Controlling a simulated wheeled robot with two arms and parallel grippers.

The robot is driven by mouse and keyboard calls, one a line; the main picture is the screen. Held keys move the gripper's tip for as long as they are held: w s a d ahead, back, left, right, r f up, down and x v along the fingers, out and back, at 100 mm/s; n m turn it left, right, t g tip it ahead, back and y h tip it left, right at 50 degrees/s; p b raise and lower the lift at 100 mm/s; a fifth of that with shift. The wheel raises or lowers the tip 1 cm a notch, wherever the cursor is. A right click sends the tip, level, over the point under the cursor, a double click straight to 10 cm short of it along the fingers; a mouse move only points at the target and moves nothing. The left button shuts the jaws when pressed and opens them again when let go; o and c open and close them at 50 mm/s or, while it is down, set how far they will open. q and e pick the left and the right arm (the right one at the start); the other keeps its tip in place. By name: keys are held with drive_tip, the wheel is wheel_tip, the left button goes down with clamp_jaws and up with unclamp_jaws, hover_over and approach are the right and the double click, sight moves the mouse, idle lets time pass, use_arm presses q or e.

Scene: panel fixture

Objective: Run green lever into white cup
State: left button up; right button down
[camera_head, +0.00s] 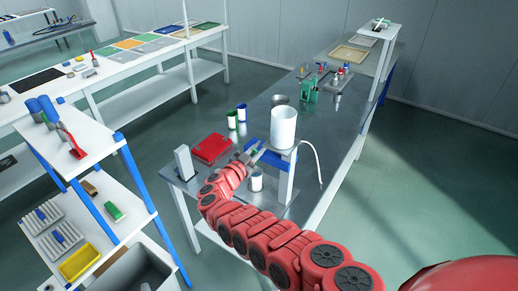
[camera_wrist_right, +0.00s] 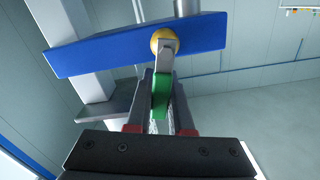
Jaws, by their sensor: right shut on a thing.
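My right gripper (camera_head: 249,155) reaches in to the front of a dispenser, a tall white cylinder (camera_head: 283,128) on a blue-fronted stand (camera_head: 279,160). In the right wrist view its fingers (camera_wrist_right: 162,105) are shut on the green lever (camera_wrist_right: 160,92). The lever hangs from a grey link below a yellow ball-shaped valve (camera_wrist_right: 164,41), in front of the blue panel (camera_wrist_right: 105,50). A white cup (camera_head: 256,183) stands on the table below the gripper, close to the stand. The cup is out of the wrist view; its contents cannot be told. My left gripper is not in view.
A red box (camera_head: 211,148) lies left of the gripper, beside a white upright block (camera_head: 184,163). A thin white hose (camera_head: 318,160) hangs right of the stand. The tabletop behind is partly clear.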

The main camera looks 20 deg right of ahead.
drive_tip(key=n+b, duration=0.1)
drive_tip(key=w+n+b, duration=0.1)
drive_tip(key=shift+a+n, duration=0.3)
drive_tip(key=shift+a, duration=0.1)
drive_tip(key=shift+r+n+b, duration=0.1)
drive_tip(key=shift+n+b, duration=0.3)
drive_tip(key=shift+b, duration=0.1)
drive_tip(key=c, duration=0.8)
unclamp_jaws()
drive_tip(key=shift+a, duration=0.1)
drive_tip(key=b+v, duration=0.2)
drive_tip(key=v, duration=1.5)
